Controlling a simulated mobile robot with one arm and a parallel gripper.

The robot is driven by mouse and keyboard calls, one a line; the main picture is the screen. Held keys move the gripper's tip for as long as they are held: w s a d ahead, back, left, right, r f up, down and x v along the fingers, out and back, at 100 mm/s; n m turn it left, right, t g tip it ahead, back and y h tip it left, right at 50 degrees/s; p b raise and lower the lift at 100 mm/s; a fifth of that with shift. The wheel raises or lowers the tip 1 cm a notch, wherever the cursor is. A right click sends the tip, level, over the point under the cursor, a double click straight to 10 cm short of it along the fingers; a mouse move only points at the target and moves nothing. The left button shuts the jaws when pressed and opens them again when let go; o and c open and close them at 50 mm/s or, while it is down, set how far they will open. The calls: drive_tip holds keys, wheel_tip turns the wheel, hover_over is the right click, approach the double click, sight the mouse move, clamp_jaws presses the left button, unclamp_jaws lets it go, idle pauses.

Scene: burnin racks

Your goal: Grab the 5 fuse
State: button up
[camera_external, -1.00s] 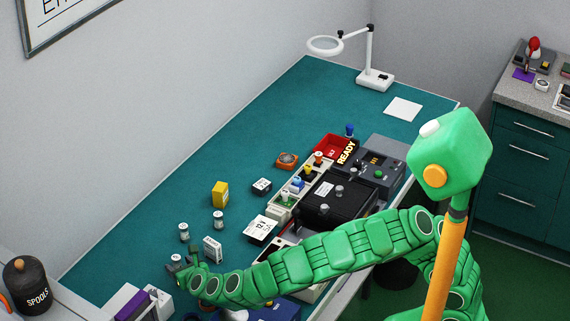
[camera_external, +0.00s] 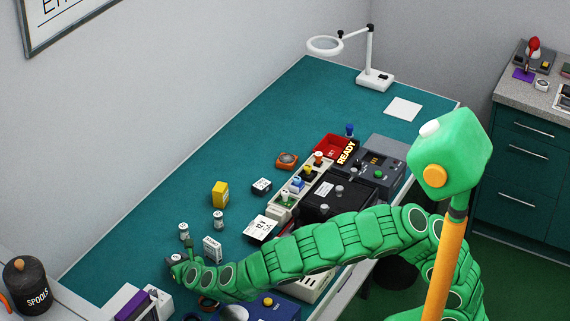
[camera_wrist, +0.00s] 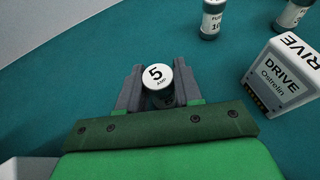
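The 5 fuse (camera_wrist: 158,76) is a small cylinder with a white cap marked "5 AMP". In the wrist view it stands between the two grey fingers of my gripper (camera_wrist: 159,88). The fingers are close to the cap on both sides; I cannot tell whether they press on it. In the external view my gripper (camera_external: 174,265) is low over the near left part of the teal bench, and the fuse is largely hidden there. Another fuse, marked "10" (camera_wrist: 212,20), stands beyond it in the wrist view, with a third fuse (camera_wrist: 292,14) at the top right.
A white box marked "DRIVE" (camera_wrist: 284,75) stands right of my gripper. A yellow box (camera_external: 220,194) is farther back. A purple and white item (camera_external: 132,304) lies near the front left. Several devices and a red bin (camera_external: 327,146) line the right side. The bench's back left is clear.

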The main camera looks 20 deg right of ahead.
drive_tip(key=shift+c, duration=1)
drive_tip(key=shift+r, duration=0.1)
